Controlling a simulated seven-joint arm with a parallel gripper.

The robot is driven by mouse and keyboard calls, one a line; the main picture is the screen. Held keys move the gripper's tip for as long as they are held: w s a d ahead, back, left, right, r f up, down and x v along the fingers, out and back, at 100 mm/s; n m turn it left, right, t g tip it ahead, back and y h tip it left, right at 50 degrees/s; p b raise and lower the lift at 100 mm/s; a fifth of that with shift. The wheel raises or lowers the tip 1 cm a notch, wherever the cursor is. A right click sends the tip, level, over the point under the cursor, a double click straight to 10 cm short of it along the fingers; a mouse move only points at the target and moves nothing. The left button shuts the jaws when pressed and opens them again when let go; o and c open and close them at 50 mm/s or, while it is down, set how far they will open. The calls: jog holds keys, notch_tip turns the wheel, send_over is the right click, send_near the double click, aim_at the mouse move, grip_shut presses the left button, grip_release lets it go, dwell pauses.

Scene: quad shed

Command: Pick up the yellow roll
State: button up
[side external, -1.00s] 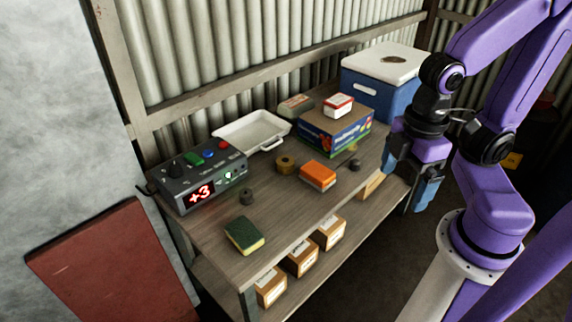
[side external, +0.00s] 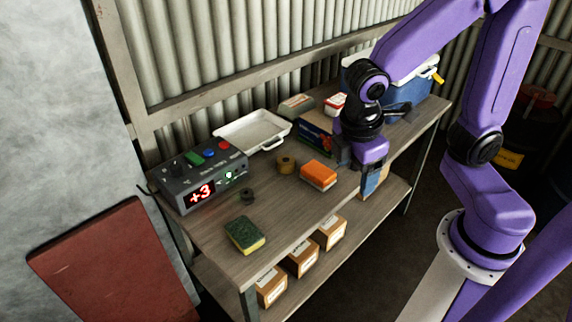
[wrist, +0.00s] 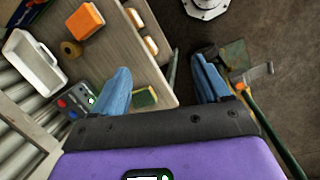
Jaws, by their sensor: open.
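The yellow roll (side external: 286,165), a dull brownish-yellow ring, lies on the workbench between the white tray and the orange sponge-like block. It also shows in the wrist view (wrist: 70,49), at the upper left, outside the span of my fingers. My gripper (side external: 358,168) is above the bench's front part, right of the orange block and apart from the roll. In the wrist view its two blue fingers (wrist: 162,75) stand wide apart with nothing between them.
An orange block (side external: 318,174) is between the roll and my gripper. A white tray (side external: 252,131), a control box (side external: 201,178) reading +3, a small dark roll (side external: 247,195) and a green sponge (side external: 244,234) are on the bench (side external: 290,212). A blue cooler (side external: 405,104) stands at the back right.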

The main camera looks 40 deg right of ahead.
jog(key=w+a+f+n+t+h, duration=0.1)
jog(key=w+a+f+h, duration=0.15)
jog(key=w, duration=0.55)
jog(key=w+a+f+n+h, duration=0.2)
jog(key=w+f+h, duration=0.15)
jog(key=w, duration=0.45)
jog(key=n+t+h, duration=0.1)
jog(key=n+h, duration=0.2)
jog(key=h, duration=0.2)
send_near(281, 165)
jog(key=v, duration=0.6)
jog(key=shift+s+a+r, duration=0.15)
jog(key=shift+s+r, duration=0.1)
jog(key=shift+s, duration=0.1)
jog(key=shift+w+d+f, duration=0.2)
jog(key=shift+d+f, duration=0.15)
jog(key=x, duration=1.7)
jog(key=shift+w+a, duration=0.1)
jog(key=shift+w, duration=0.05)
jog(key=c, duration=0.9)
jog(key=shift+r, duration=0.15)
